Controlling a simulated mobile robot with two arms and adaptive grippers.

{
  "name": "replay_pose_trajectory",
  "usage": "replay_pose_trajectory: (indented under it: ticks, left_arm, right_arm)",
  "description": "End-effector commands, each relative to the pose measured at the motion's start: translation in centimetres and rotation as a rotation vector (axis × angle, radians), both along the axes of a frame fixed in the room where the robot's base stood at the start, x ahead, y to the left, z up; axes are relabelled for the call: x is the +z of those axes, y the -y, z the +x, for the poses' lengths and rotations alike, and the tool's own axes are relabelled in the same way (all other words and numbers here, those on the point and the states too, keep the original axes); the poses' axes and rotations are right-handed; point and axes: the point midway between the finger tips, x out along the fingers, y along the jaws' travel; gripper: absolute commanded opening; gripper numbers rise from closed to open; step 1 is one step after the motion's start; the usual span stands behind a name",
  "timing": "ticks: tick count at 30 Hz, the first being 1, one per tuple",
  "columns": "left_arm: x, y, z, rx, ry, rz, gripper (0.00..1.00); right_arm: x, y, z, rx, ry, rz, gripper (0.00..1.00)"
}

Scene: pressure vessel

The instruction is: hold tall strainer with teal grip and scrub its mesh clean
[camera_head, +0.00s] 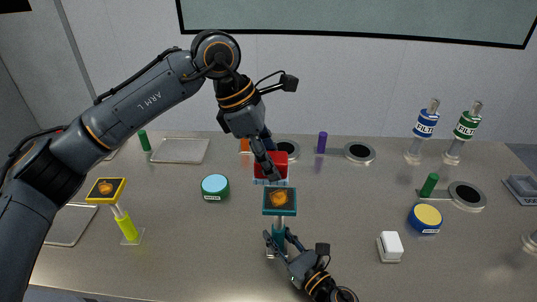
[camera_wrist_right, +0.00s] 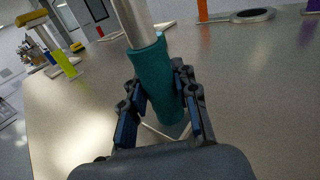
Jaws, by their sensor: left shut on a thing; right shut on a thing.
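The tall strainer has a square teal-framed head (camera_head: 279,211) with an orange patch of dirt on its dark mesh. Its teal grip (camera_head: 279,240) stands upright below and fills the middle of the right wrist view (camera_wrist_right: 153,72). My right gripper (camera_head: 279,236) is shut around that grip, its fingers on either side. My left gripper (camera_head: 268,168) points down from above, shut on a red brush (camera_head: 280,164) with pale blue bristles. The bristles are close to the far edge of the strainer head; I cannot tell if they touch. My left fingers partly hide the brush.
A yellow strainer (camera_head: 127,228), also with an orange patch, stands at left. A teal-lidded tin (camera_head: 215,188), a blue-yellow tin (camera_head: 425,219), a white block (camera_head: 390,246) and round strainers (camera_head: 467,196) lie around. Filler bottles (camera_head: 425,125) stand at back right. Trays (camera_head: 180,150) are at left.

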Motion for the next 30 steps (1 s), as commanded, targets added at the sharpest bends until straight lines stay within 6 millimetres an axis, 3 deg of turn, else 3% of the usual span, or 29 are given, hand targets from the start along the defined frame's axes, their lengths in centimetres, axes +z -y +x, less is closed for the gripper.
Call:
replay_pose_trajectory:
  ticks: [19, 20, 30]
  left_arm:
    - [-6.6, 0.2, -0.1, -0.003, -0.003, 0.001, 0.15]
    - [-6.3, 0.6, 0.0, -0.004, 0.000, 0.000, 0.12]
    - [-6.6, 3.7, 0.0, -0.004, -0.002, 0.000, 0.11]
  right_arm:
    - [0.0, 0.0, 0.0, 0.001, 0.000, 0.000, 0.00]
    - [0.0, 0.0, 0.0, 0.001, 0.000, 0.000, 0.00]
    - [0.0, 0.0, 0.0, 0.001, 0.000, 0.000, 0.00]
